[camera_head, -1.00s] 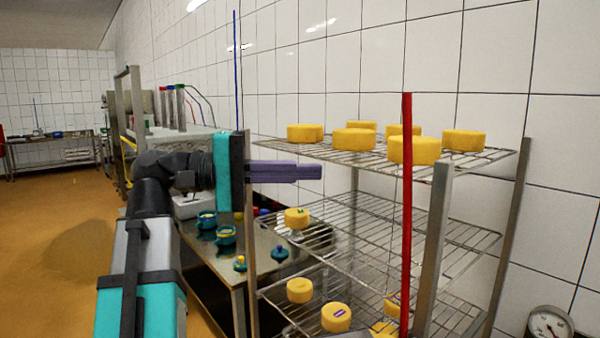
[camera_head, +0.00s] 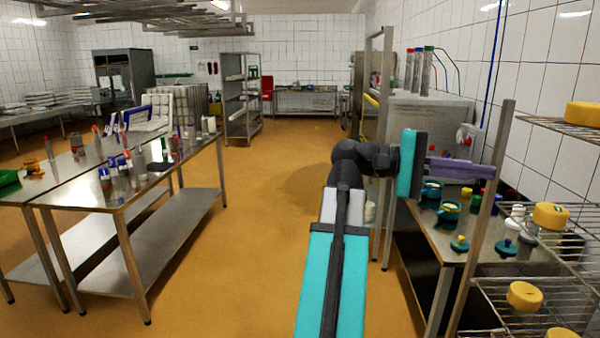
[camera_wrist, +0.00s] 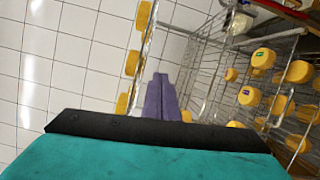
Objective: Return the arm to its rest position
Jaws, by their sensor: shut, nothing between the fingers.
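My gripper (camera_head: 484,169) is the purple pair of fingers at the end of my teal and black arm, right of centre in the head view. It is shut and empty, pointing to the right beside the upright post of the wire rack (camera_head: 492,205). In the wrist view my gripper (camera_wrist: 161,78) points toward the tiled wall and the rack (camera_wrist: 205,55). Yellow cheeses stand on the rack shelves, such as one cheese (camera_head: 550,216) on the middle shelf and another (camera_head: 524,296) lower down. Contact between fingers and rack cannot be told.
A steel table (camera_head: 425,225) with teal moulds (camera_head: 431,190) stands behind and below my arm. A long steel table (camera_head: 150,185) with bottles and tools is at the left. The orange floor (camera_head: 240,240) between is clear.

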